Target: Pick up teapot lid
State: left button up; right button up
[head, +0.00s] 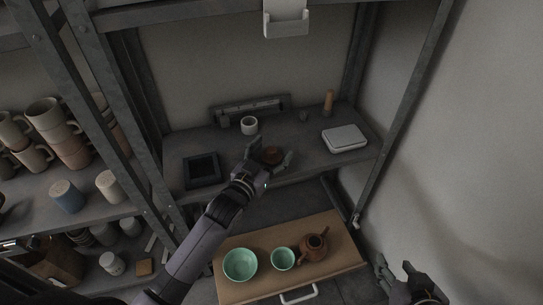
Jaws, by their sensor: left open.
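A small round brown lid (271,155) lies on the grey shelf in the head view. My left gripper (270,154) reaches over the shelf and is open, with one finger on each side of the lid. Part of the lid is hidden by the gripper, and I cannot tell whether the fingers touch it. The brown teapot (314,247) stands on a wooden drawer board below the shelf. My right gripper (394,264) is at the lower right, open and empty, away from the shelf.
Two green bowls (240,264) (283,258) sit beside the teapot. The shelf also holds a black square tray (202,170), a white cup (249,125), a pale box (345,138) and an orange-brown cylinder (328,101). Metal posts frame the shelf; mugs (45,113) fill the left rack.

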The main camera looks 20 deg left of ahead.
pick_arm(q)
jog(key=shift+c, duration=0.6)
jog(key=c, duration=1.5)
